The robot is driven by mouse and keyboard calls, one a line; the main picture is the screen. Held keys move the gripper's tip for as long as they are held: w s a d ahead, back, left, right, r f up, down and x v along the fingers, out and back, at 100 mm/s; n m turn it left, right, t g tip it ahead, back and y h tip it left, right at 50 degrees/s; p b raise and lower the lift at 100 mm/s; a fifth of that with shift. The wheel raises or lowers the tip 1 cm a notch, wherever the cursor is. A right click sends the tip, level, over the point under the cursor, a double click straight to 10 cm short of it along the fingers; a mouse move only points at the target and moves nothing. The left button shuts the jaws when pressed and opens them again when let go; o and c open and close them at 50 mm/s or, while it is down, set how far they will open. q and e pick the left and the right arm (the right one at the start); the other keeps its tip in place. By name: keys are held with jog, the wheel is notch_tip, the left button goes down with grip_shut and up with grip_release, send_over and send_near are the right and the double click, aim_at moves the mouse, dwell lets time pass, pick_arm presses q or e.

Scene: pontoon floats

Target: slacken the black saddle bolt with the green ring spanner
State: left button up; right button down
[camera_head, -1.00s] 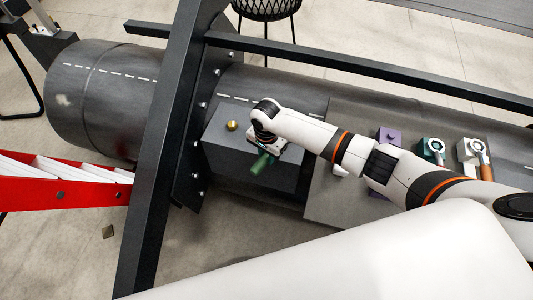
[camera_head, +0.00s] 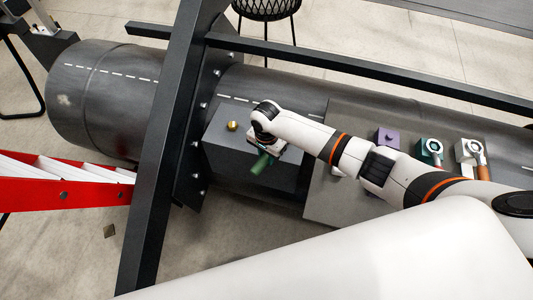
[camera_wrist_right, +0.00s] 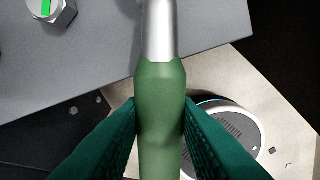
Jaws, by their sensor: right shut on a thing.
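My right gripper (camera_head: 262,150) is shut on the green handle (camera_head: 262,164) of the spanner, over the grey block (camera_head: 230,160). In the wrist view the green handle (camera_wrist_right: 160,110) lies between the two teal fingers, and its silver shank (camera_wrist_right: 160,30) runs up out of the picture. The spanner's ring end is out of that view and hidden by my arm in the head view. I cannot make out the black saddle bolt or whether the ring is around it. My left gripper is not in view.
A brass-coloured bolt (camera_head: 232,126) stands on the block, left of my gripper. Purple (camera_head: 388,137), teal (camera_head: 429,152) and white (camera_head: 470,151) holders stand right. A dark beam (camera_head: 165,150) rises left.

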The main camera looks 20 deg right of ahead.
jog(key=shift+f+b, duration=0.5)
jog(key=shift+f, duration=0.55)
dwell(0.5)
jog(key=shift+s+d+n+p, duration=0.35)
jog(key=shift+n+p, duration=0.15)
jog(key=shift+p, duration=0.2)
jog(key=shift+s, duration=0.1)
dwell(0.3)
jog(key=shift+s+d+n+p, duration=0.35)
jog(key=shift+n+p, duration=0.15)
jog(key=shift+p, duration=0.05)
jog(key=shift+d, duration=0.1)
jog(key=shift+s+d+n+p, duration=0.35)
jog(key=shift+n+p, duration=0.15)
jog(key=shift+s+d, duration=0.1)
dwell(0.4)
